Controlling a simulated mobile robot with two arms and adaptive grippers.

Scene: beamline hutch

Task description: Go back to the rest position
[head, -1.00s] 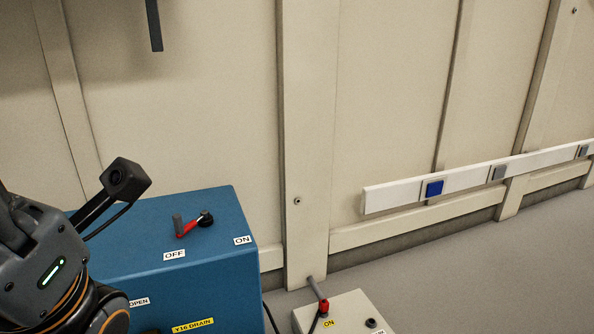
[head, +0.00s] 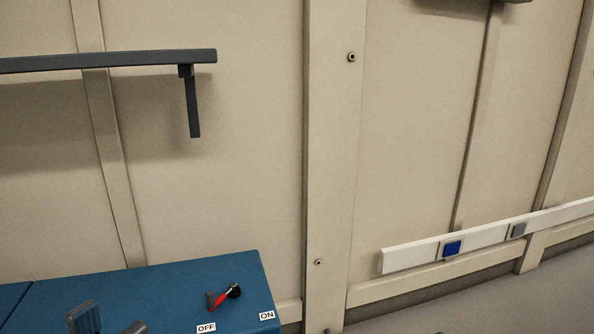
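My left gripper (head: 110,324) shows only by its two dark fingertips at the bottom left edge of the head view. The tips stand apart with a gap between them, and I see nothing held there. They show in front of the top of a blue cabinet (head: 150,282). On the cabinet top, to the right of the gripper and apart from it, is a red lever (head: 221,300) with a grey grip and a black pivot. The lever lies toward the OFF label (head: 206,328), with the ON label (head: 267,315) to its right. My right gripper is out of view.
A dark wall shelf (head: 110,61) with a bracket hangs at the upper left. A white rail (head: 480,236) with a blue socket (head: 452,248) runs along the beige wall at the right. Grey floor (head: 480,309) lies clear at the lower right.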

